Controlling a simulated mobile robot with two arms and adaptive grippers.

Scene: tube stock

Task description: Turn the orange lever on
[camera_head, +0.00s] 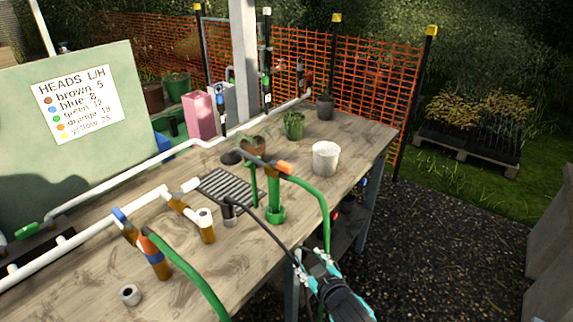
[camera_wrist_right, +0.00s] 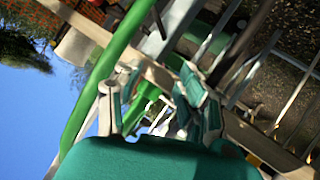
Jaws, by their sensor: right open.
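An orange piece (camera_head: 285,167) sits at the head of the green upright fitting (camera_head: 275,196), where the green hose (camera_head: 322,205) joins. I cannot tell for sure that it is the lever, nor its setting. My right gripper (camera_head: 313,261) is open at the bench's front edge, below and to the right of the orange piece and apart from it. In the right wrist view the fingers (camera_wrist_right: 155,105) are spread, with a green hose (camera_wrist_right: 98,82) passing beside the left one. No orange lever is clear there. My left gripper is not in view.
The wooden bench (camera_head: 345,137) carries white pipes (camera_head: 110,220), a black grate (camera_head: 222,186), a white pot (camera_head: 326,158) and a potted plant (camera_head: 293,125). A dark hose (camera_head: 262,222) crosses toward my right gripper. A sign board (camera_head: 75,100) stands at left.

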